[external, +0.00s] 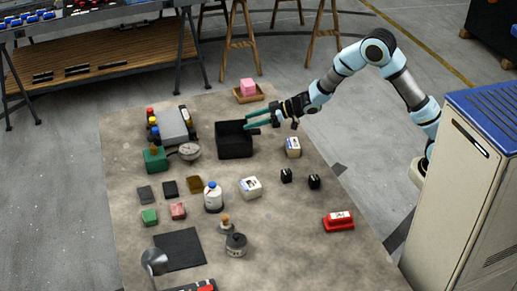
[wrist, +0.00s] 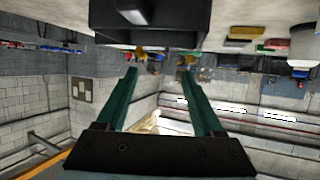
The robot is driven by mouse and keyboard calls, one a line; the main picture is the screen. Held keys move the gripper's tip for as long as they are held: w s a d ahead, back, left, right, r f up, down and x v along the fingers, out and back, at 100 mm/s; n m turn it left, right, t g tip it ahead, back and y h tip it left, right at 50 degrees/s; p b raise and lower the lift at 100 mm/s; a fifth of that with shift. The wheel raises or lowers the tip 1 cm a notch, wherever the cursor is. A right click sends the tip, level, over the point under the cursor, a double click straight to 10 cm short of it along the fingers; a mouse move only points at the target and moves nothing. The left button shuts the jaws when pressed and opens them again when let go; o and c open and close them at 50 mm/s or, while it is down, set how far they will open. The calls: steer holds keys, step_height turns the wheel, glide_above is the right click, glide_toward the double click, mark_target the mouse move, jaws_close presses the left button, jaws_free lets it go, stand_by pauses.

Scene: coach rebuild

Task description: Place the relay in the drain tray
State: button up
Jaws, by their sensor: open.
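The drain tray appears to be the open black tray (external: 234,153) at the back middle of the mat. In the wrist view, which looks upside down, a dark tray-like box (wrist: 185,22) fills the top, with a pale patch on it that I cannot identify. My gripper (external: 248,121) has its teal fingers spread, pointing left over the tray's back right edge. In the wrist view the gap between the fingers (wrist: 160,71) is empty. I cannot tell for sure which thing is the relay; two small black blocks (external: 286,175) (external: 314,181) stand right of the tray.
A white-and-tan box (external: 293,147) stands right of the tray, and a pink block (external: 248,87) sits in a wooden tray behind it. A grey device with coloured knobs (external: 173,124) is at left. Bottles and small blocks crowd the front left.

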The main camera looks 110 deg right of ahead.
steer(key=b+v, duration=0.2)
steer(key=v, duration=0.9)
steer(key=shift+s, duration=0.15)
steer(key=s+a+f+g+y, duration=0.1)
steer(key=a+f+g, duration=0.1)
steer(key=a, duration=0.7)
steer(key=s+a+f+n+g+y, duration=0.1)
steer(key=s+a+f+g, duration=0.1)
steer(key=a, duration=0.8)
steer(key=s+a+f+n+g+y, duration=0.1)
steer(key=a+f+g, duration=0.3)
steer(key=a, duration=0.5)
steer(key=shift+s+a+f, duration=0.2)
steer(key=shift+s+a, duration=0.05)
steer(key=shift+s, duration=0.5)
steer(key=s+a+g, duration=0.1)
steer(key=s+a, duration=0.1)
steer(key=a, duration=0.1)
steer(key=s+a+f+g+y, duration=0.1)
steer(key=s+a, duration=0.2)
steer(key=s+a+n+g, duration=0.1)
steer(key=s+a, duration=0.1)
steer(key=a, duration=0.1)
steer(key=shift+s+f+y, duration=0.2)
steer(key=shift+s+y, duration=0.15)
steer(key=shift+y, duration=0.05)
steer(key=shift+d, duration=0.1)
